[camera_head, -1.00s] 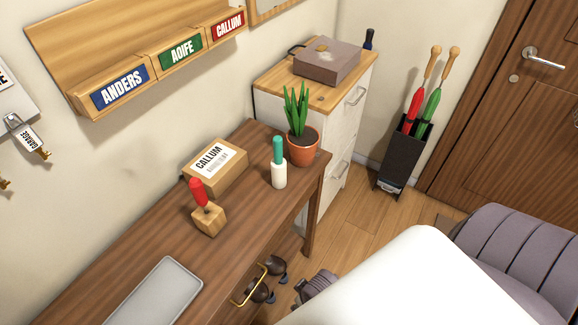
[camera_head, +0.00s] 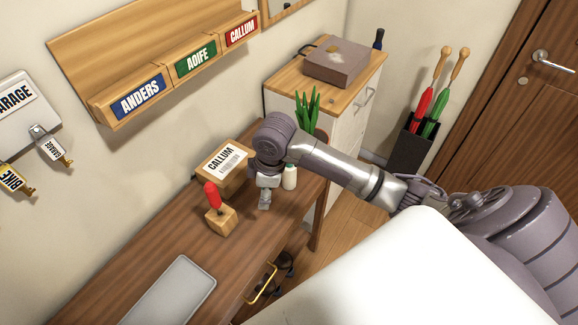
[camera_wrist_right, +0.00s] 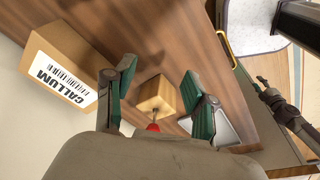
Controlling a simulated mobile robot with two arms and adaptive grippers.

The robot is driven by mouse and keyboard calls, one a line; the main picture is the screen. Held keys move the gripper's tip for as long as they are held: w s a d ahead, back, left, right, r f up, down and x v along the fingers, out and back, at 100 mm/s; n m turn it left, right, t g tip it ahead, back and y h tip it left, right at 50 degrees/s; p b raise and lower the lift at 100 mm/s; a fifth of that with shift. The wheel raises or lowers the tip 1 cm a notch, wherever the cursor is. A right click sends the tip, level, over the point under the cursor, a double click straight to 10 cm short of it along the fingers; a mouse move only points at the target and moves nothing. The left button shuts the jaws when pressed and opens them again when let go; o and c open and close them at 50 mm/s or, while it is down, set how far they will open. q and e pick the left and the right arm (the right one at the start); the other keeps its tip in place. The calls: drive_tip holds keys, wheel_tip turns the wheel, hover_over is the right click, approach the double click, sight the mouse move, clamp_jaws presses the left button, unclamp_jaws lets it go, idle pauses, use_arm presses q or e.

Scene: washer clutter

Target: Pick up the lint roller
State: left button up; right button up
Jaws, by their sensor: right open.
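The lint roller (camera_head: 290,177), a white cylinder, stands on the brown table beside the plant. My right gripper (camera_head: 265,198) hangs over the table, to the left of the lint roller and right of a wooden block. In the right wrist view my right gripper (camera_wrist_right: 160,85) is open and empty, with two teal-padded fingers apart. The wooden block and its red handle show between and below the fingers there. I cannot make out the lint roller in that view.
A wooden block (camera_head: 222,221) with a red handle (camera_head: 212,195) and a CALLUM box (camera_head: 222,163) are close by. A grey tray (camera_head: 178,290) lies at the front. My arm partly covers the potted plant (camera_head: 308,112). The name-labelled wall shelf (camera_head: 110,50) hangs above.

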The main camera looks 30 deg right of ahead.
drive_tip(key=w+d+r+n+h, duration=0.1)
drive_tip(key=w+d+r, duration=0.4)
drive_tip(key=d+r, duration=0.3)
wheel_tip(320, 180, up, 7)
drive_tip(key=n+g, duration=0.1)
hover_over(289, 166)
drive_tip(key=shift+w+d+r+p, duration=0.2)
drive_tip(key=shift+d+p, duration=0.1)
drive_tip(key=shift+d, duration=0.25)
wheel_tip(289, 166, down, 8)
drive_tip(key=shift+r+p, duration=0.1)
drive_tip(key=shift+p, duration=0.65)
drive_tip(key=shift+f+p, duration=0.4)
drive_tip(key=shift+f, duration=0.1)
drive_tip(key=f, duration=0.1)
drive_tip(key=f+p, duration=0.1)
drive_tip(key=f, duration=0.1)
drive_tip(key=shift+w+a+f, duration=0.2)
drive_tip(key=shift+w+f, duration=0.05)
drive_tip(key=shift+f, duration=0.45)
clamp_jaws()
